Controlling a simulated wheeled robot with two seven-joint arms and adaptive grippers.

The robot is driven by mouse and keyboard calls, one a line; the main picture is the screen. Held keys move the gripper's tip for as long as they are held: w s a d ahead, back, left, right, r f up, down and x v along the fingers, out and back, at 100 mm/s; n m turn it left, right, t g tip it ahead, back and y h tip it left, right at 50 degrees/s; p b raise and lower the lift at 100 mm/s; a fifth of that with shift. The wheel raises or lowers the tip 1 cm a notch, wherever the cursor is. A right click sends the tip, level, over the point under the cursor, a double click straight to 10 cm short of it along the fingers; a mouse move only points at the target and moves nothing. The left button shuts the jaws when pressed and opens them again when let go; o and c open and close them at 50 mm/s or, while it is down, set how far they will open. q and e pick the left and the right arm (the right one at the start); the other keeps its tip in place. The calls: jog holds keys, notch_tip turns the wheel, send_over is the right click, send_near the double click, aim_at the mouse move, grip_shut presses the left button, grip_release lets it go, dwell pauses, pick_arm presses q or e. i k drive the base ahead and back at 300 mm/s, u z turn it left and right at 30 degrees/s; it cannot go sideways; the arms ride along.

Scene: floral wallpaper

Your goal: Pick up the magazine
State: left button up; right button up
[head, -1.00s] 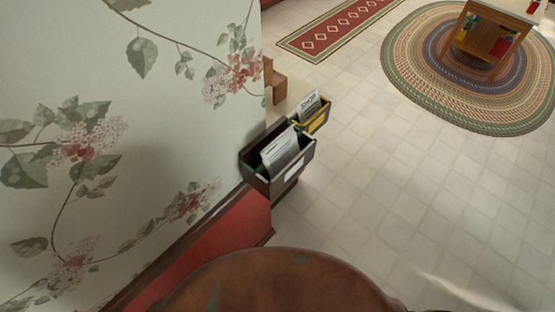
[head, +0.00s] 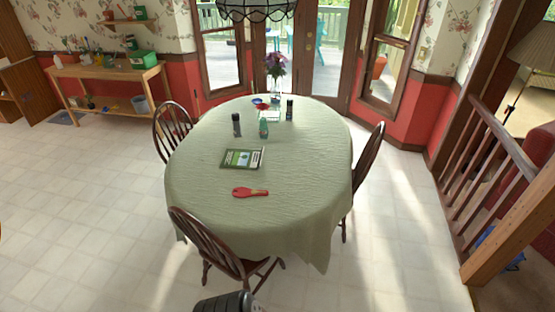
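A flat rectangular item that looks like the magazine (head: 242,158) lies on the dining table (head: 215,200), left of the table's middle. It has a dark border and a green and white face. It is small in the picture, so I cannot be sure what it is. Neither of my grippers can be made out in the head view.
A red brush-like item (head: 250,192), dark shakers, a green bottle (head: 264,130) and a flower vase (head: 275,75) are on the table. Dark wooden chairs (head: 205,240) stand around it. Tiled floor (head: 90,200) is open at left; a railing (head: 490,170) stands at right.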

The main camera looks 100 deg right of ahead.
aim_at(234, 158)
jog(key=z, duration=3.6)
jog(key=k, duration=0.3)
jog(key=u, duration=1.7)
jog(key=i, duration=1.35)
jog(key=z, duration=0.35)
